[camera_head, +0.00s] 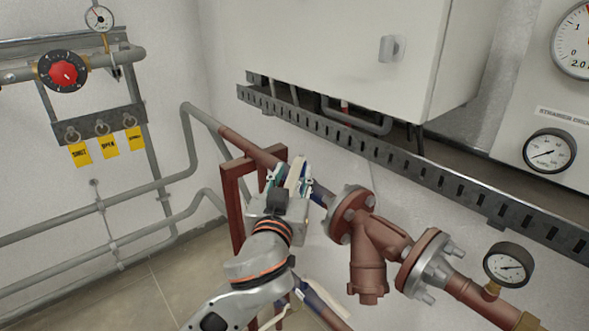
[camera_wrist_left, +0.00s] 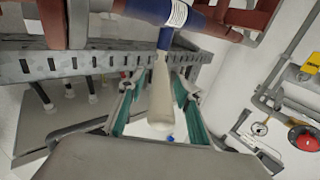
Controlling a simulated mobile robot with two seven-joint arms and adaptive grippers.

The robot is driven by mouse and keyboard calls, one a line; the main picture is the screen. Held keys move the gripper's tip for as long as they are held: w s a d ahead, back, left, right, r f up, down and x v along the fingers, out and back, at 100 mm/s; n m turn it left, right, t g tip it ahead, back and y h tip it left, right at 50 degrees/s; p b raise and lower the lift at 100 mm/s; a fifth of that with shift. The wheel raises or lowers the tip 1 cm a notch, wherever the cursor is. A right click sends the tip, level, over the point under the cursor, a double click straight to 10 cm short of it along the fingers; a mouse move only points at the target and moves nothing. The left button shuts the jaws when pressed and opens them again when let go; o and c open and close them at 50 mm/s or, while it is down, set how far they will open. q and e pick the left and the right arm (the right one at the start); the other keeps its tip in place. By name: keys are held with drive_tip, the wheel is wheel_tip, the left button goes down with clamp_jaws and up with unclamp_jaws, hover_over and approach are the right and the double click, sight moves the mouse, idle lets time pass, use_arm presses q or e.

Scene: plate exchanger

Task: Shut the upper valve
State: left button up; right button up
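The upper valve's blue body (camera_head: 318,193) sits on the sloping red-brown pipe in the head view, partly hidden by my left gripper (camera_head: 290,180). The wrist view shows its blue body (camera_wrist_left: 166,38) at the top, with the cream lever (camera_wrist_left: 158,92) running away from it, crosswise to the pipe. The two teal-lined fingers of my left gripper (camera_wrist_left: 157,84) stand on either side of the lever. Gaps show on both sides, so it looks open around the lever. The lower valve (camera_head: 314,296) shows partly below my arm, with cream pieces beside it. My right gripper is not in view.
A red-brown strainer (camera_head: 368,260) with flanges stands right of the upper valve. A dark slotted rail (camera_head: 400,170) runs along the wall under a white cabinet (camera_head: 350,50). A reddish frame (camera_head: 234,205) stands left of the gripper. A gauge (camera_head: 509,266) is lower right.

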use_arm(q)
drive_tip(key=shift+x, duration=1)
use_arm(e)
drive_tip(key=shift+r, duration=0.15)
use_arm(q)
drive_tip(key=shift+c, duration=0.4)
clamp_jaws()
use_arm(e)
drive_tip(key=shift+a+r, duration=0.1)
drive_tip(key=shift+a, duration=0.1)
